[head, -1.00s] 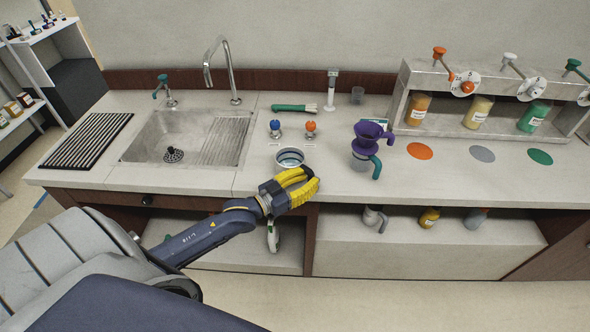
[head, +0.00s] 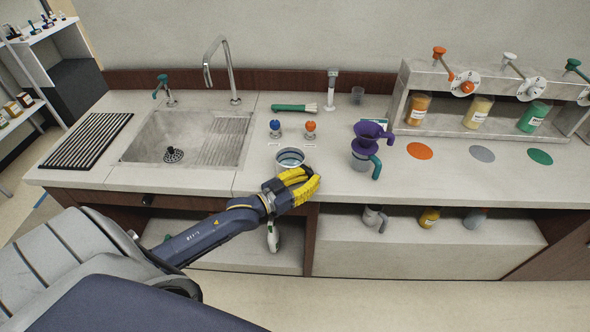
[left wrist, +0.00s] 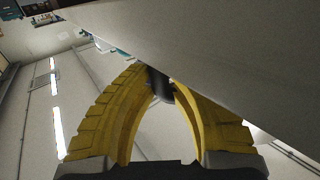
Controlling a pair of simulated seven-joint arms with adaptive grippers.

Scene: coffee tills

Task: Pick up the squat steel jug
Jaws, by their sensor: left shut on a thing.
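The squat steel jug (head: 290,155) appears as a round open vessel with a pale rim and a bluish inside, near the counter's front edge. My left gripper (head: 313,177) has yellow fingers and sits just in front of it, hiding its lower front. In the left wrist view the yellow fingers (left wrist: 160,75) close around a dark grey upright piece, apparently the jug's handle. The rest of the jug is hidden there. The jug looks upright on the counter; its base is covered. My right gripper is not in view.
A blue knob (head: 275,127) and an orange knob (head: 310,128) stand behind the jug. A jug with a purple dripper (head: 370,132) stands to the right. The sink (head: 190,125) is at left. Bare counter lies right of the gripper.

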